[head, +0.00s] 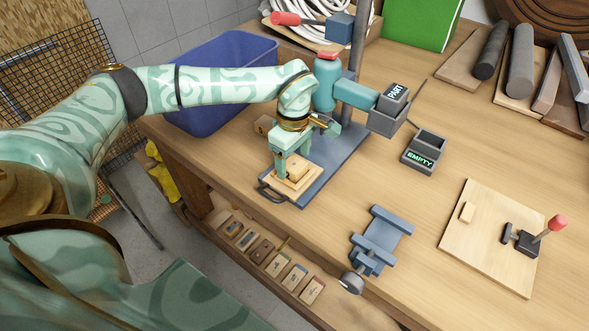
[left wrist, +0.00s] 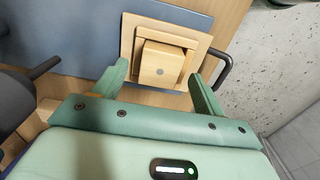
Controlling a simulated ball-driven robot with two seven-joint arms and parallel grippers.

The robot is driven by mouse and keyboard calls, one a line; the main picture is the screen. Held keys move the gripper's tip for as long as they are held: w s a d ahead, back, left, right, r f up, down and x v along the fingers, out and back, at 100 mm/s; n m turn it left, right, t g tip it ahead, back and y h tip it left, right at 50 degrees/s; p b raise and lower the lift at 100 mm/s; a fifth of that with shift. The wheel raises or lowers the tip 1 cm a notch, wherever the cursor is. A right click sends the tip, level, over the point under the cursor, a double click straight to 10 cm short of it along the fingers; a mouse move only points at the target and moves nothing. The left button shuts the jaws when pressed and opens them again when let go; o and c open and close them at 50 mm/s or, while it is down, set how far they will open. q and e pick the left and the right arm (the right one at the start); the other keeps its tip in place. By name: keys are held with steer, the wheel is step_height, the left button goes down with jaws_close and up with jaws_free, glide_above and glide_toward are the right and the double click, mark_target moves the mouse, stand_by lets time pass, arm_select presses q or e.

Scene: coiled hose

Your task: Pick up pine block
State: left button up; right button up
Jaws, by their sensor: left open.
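The pine block (head: 298,168) is a small pale wooden cube in a shallow square wooden tray (head: 307,184) on the blue-grey base of the press. In the left wrist view the block (left wrist: 162,66) shows its top with a small dark dot. My left gripper (head: 289,160) is open, pointing down over the tray. In the left wrist view its fingers (left wrist: 160,78) stand on either side of the block, with a gap on both sides. In the head view the gripper partly hides the block. My right gripper is not in view.
The press column (head: 357,60) and teal press head (head: 325,84) stand just behind my left gripper. A blue bin (head: 225,75) is at the left. A blue vise (head: 381,240) and a clamp board (head: 480,255) lie to the right. The table's front edge is close.

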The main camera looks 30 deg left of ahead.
arm_select(q)
steer(key=shift+f, duration=0.9)
steer(key=c, duration=1.1)
steer(key=shift+c, duration=0.2)
